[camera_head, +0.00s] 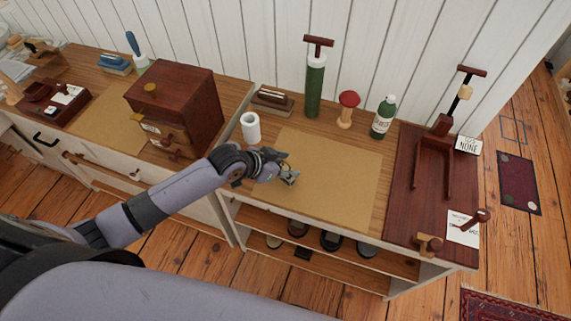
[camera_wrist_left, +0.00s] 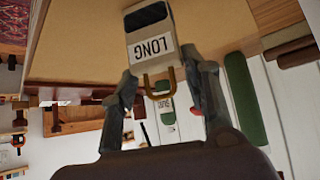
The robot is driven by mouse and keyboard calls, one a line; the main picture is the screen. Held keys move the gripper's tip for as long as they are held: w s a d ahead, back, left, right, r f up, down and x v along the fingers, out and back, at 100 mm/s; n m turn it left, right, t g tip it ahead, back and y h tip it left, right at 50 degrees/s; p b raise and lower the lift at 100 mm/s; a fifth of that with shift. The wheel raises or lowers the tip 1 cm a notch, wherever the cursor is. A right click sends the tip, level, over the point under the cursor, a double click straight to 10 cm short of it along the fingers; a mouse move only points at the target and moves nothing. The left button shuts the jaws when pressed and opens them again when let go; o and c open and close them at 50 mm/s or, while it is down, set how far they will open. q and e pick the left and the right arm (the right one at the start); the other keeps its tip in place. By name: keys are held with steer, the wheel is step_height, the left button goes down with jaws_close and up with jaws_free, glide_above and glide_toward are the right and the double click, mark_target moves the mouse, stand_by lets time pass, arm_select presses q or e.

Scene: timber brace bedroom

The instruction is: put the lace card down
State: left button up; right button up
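My left gripper (camera_head: 286,176) reaches in from the left, over the left part of a tan mat (camera_head: 335,185) on the wooden bench. In the left wrist view the lace card (camera_wrist_left: 150,38) is a small pale piece marked LONG, with a dark end and a brass-coloured loop. It sits between the two fingertips (camera_wrist_left: 160,68), which appear to press on its sides. In the head view the fingers mostly hide the card. I cannot tell whether it touches the mat. My right gripper is not in view.
A white cylinder (camera_head: 251,128) and a brown drawer box (camera_head: 178,105) stand left of the gripper. A brush (camera_head: 273,99), green pump (camera_head: 315,85), red-topped stand (camera_head: 348,108) and green bottle (camera_head: 383,117) line the back. A dark red board (camera_head: 409,215) lies right. The mat's middle and right are clear.

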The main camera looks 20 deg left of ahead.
arm_select(q)
steer(key=o, duration=0.4)
steer(key=shift+r, duration=0.15)
steer(key=b+v, duration=0.1)
steer(key=v, duration=1.1)
